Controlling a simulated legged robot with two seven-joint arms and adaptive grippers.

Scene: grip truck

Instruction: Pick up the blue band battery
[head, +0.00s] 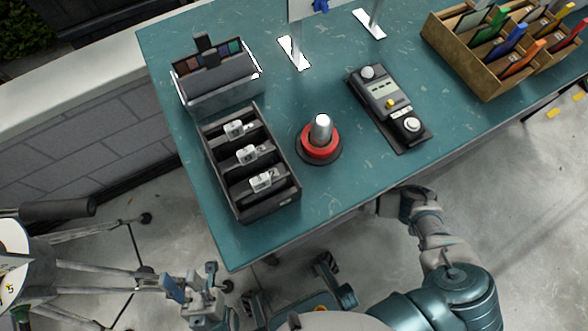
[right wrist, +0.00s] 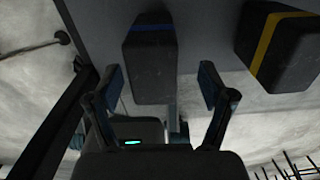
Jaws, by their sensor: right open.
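The blue band battery (right wrist: 150,62) is a dark block with a blue stripe near its far end. In the right wrist view it is just beyond and between the fingertips of my right gripper (right wrist: 160,85), which is open. I see a gap on both sides of the block, so neither finger clearly touches it. In the head view my right wrist is by the table's front edge, its fingers hidden, and I cannot make out the battery. My left gripper (head: 197,286) is at the lower left, off the table, fingers apart and empty.
A yellow-banded battery (right wrist: 295,75) is right of the blue one. The teal table (head: 235,235) holds a black tray (head: 268,208), a red-based knob (head: 320,145), a control box (head: 388,105), a card box (head: 215,85) and a wooden crate (head: 455,60).

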